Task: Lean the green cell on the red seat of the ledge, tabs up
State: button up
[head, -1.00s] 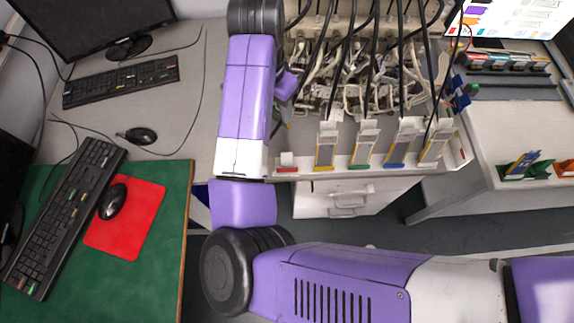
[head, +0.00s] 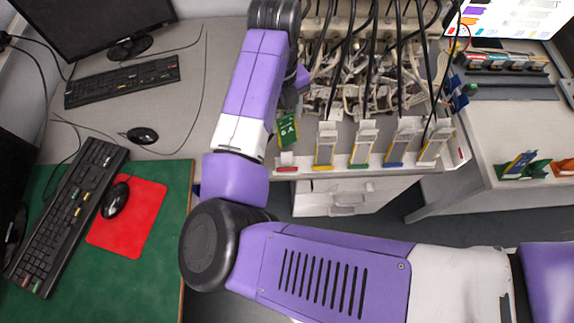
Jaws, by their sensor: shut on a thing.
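The green cell (head: 288,131), with pale lettering on its face, stands roughly upright, slightly tilted, just above and behind the red seat. My gripper (head: 291,108) is a dark shape at its upper end, partly hidden by my purple arm, and is shut on the cell. The cell's tabs cannot be made out. The red seat (head: 286,169) is at the left end of the white ledge (head: 342,168). Whether the cell's lower edge touches the seat is unclear.
Several pale cells, one of them (head: 325,143), lean on the ledge's other coloured seats to the right. Black cables and clutter hang behind them. A green stand (head: 512,170) with a cell is on the right bench. A keyboard (head: 122,81) and mouse (head: 142,135) lie left.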

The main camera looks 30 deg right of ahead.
aim_at(287, 144)
jog(key=m, duration=0.5)
jog(key=shift+s+d+y, duration=0.15)
jog(key=shift+y, duration=0.15)
jog(key=shift+f, duration=0.25)
jog(key=shift+f+b, duration=1)
jog(key=shift+f, duration=0.35)
jog(key=shift+s+a+f+b, duration=0.15)
jog(key=shift+s+f+b, duration=0.05)
jog(key=shift+f+b, duration=0.6)
jog(key=shift+s+a+f+b, duration=0.1)
jog(key=shift+s+f+b, duration=0.1)
jog(key=shift+f+b, duration=0.65)
jog(key=shift+s+a+f+b, duration=0.2)
jog(key=shift+f+b, duration=0.25)
jog(key=shift+f, duration=0.65)
jog(key=shift+f, duration=0.2)
jog(key=shift+s+f+b, duration=0.1)
jog(key=shift+f+b, duration=0.25)
jog(key=shift+b, duration=0.1)
jog(key=shift+s+f, duration=0.1)
jog(key=shift+f, duration=0.2)
